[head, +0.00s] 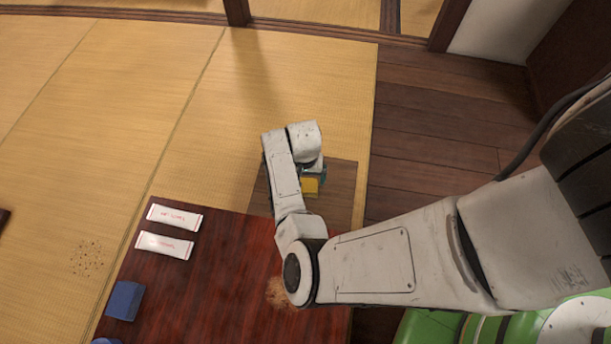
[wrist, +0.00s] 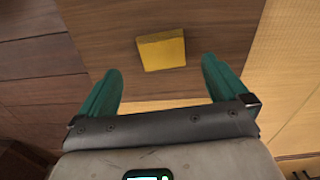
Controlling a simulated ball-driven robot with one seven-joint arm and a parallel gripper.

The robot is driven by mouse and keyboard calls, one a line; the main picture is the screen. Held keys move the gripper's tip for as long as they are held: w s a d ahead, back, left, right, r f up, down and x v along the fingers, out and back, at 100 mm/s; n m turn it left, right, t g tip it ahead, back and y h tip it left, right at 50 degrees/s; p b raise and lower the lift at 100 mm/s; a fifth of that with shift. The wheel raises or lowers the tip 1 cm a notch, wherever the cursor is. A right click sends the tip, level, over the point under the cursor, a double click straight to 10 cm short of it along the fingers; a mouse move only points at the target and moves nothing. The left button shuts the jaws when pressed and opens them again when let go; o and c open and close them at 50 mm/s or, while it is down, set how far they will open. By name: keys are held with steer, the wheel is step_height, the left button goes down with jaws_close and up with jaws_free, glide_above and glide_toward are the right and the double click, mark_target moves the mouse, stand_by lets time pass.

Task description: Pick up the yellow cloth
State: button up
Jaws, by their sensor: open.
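The yellow cloth (wrist: 162,50), a folded, flat-looking square block, lies on a brown wooden surface (wrist: 200,22). In the head view the cloth (head: 311,187) shows just below my gripper, partly hidden by it. My gripper (wrist: 161,68) is open, with its two green fingers apart and nothing between them. In the wrist view the cloth sits just beyond the fingertips, roughly centred between them. I see no contact between fingers and cloth.
A dark red table (head: 215,300) stands nearer, bearing two white packets (head: 174,218), a blue block (head: 125,300) and a brown crumbly patch (head: 277,292). Dark crumbs (head: 87,258) lie on the tatami (head: 130,120). Dark floorboards (head: 440,130) lie to the right.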

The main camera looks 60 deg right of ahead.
step_height(320, 180, down, 5)
steer(key=b, duration=0.3)
steer(key=shift+f, duration=0.2)
step_height(320, 180, down, 5)
steer(key=b, duration=0.4)
steer(key=shift+d+f, duration=0.1)
steer(key=shift+d, duration=0.05)
steer(key=c, duration=0.7)
steer(key=shift+o, duration=0.2)
